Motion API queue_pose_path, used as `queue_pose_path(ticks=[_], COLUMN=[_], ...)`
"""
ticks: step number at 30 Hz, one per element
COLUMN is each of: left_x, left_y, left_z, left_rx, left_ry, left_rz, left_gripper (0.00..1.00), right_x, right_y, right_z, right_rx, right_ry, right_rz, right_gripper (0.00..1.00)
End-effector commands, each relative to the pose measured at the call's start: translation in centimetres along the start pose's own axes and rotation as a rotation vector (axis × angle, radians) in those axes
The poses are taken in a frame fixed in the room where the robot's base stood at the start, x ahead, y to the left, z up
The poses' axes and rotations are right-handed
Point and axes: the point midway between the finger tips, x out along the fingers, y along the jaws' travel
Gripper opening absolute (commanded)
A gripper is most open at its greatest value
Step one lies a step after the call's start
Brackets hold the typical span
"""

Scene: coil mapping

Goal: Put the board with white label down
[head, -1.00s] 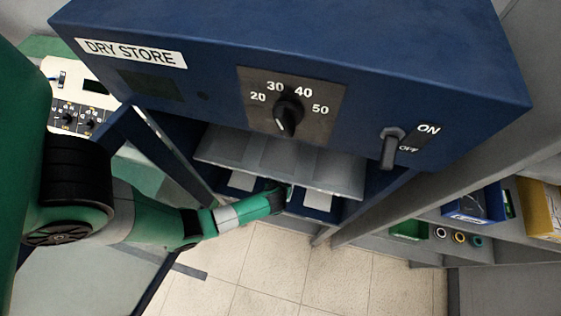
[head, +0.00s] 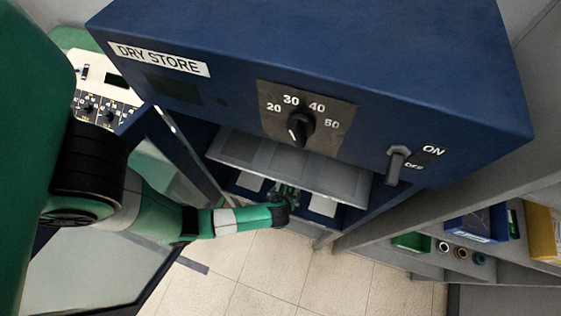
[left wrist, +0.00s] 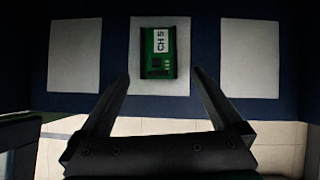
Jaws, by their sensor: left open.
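A green circuit board (left wrist: 158,52) with a white label reading "CH 5" lies on the middle white pad (left wrist: 160,88) inside the blue DRY STORE cabinet (head: 225,95), as the left wrist view shows. My left gripper (left wrist: 161,74) is open, its two fingers spread on either side of the board's near end, with nothing held between them. In the head view my left gripper (head: 286,190) is at the cabinet's lower opening, between two white pads; the board cannot be made out clearly there. My right gripper is not in view.
Empty white pads lie left (left wrist: 75,55) and right (left wrist: 250,58) of the middle one. A grey shelf plate (head: 290,168) hangs just above the opening. Shelves with a blue bin (head: 478,225) and a green bin (head: 411,242) stand at right. Tiled floor (head: 270,270) is below.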

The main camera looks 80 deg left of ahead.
Motion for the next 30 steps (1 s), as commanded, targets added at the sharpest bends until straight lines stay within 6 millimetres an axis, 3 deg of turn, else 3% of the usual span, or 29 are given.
queue_pose_path(ticks=[6, 12, 30], left_x=[-3.1, -4.7, -5.2], left_y=[-0.1, 0.0, 0.1], left_z=[-4.9, -7.6, -8.3], left_rx=[0.010, 0.005, -0.001], left_ry=[0.000, 0.000, -0.001], left_rz=[-0.004, -0.002, 0.000], left_gripper=[1.00, 1.00, 1.00], right_x=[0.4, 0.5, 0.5], right_y=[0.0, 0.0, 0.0], right_z=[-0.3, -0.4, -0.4], right_rx=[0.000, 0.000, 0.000], right_ry=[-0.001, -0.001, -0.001], right_rz=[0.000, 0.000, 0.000], right_gripper=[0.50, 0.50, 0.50])
